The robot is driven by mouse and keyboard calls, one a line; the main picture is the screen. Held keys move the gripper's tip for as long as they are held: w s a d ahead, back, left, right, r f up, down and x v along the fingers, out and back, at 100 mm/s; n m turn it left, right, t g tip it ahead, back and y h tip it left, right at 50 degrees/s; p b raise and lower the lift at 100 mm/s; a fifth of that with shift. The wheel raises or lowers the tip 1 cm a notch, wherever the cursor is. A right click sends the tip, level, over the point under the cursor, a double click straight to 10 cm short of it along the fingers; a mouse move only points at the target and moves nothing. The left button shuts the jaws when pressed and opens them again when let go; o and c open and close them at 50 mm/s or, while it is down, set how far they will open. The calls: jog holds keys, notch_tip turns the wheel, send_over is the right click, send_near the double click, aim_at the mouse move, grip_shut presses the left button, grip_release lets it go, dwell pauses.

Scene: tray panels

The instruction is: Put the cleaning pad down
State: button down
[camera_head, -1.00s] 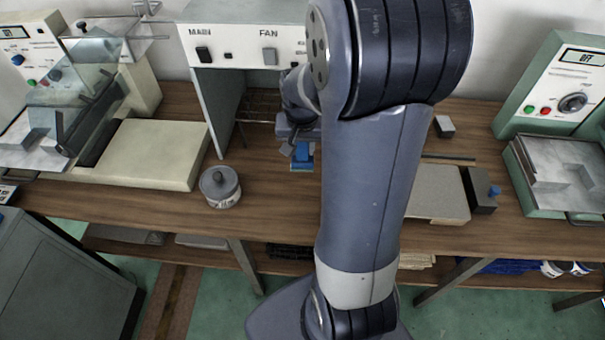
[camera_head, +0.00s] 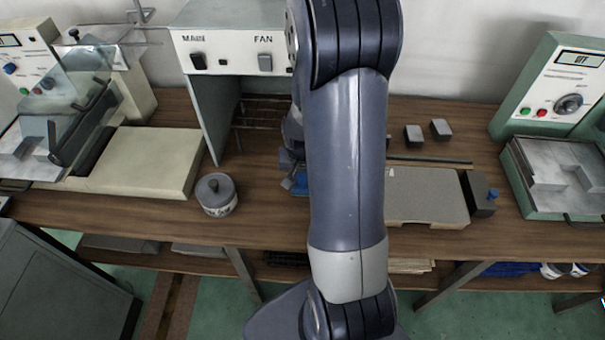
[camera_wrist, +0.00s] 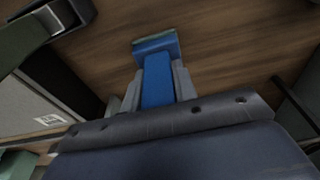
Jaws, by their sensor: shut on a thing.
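The cleaning pad has a blue handle and block with a greenish pad edge. In the wrist view the pad (camera_wrist: 155,43) is at the top centre, and its handle runs down between the two grey fingers of my gripper (camera_wrist: 158,80), which is shut on it. In the head view only a bit of the blue pad (camera_head: 300,183) shows beside my arm, below my gripper (camera_head: 288,172); my arm hides the rest. The pad is low over the wooden bench (camera_head: 262,210); I cannot tell whether it touches the wood.
A lidded pot (camera_head: 217,196) stands left of my gripper. The fan cabinet (camera_head: 235,50) with a wire rack (camera_head: 260,112) is behind. A grey plate (camera_head: 430,195) and two small blocks (camera_head: 414,134) lie right of my arm. Bare wood lies between pot and arm.

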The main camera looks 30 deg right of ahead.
jog(key=shift+f, duration=0.25)
jog(key=c, duration=1.1)
grip_release()
jog(key=shift+r, duration=0.1)
jog(key=shift+r, duration=0.15)
jog(key=r, duration=0.4)
jog(key=s+r, duration=0.1)
jog(key=r, duration=0.3)
jog(key=a+r, duration=0.1)
jog(key=r, duration=0.3)
jog(key=shift+s, duration=0.3)
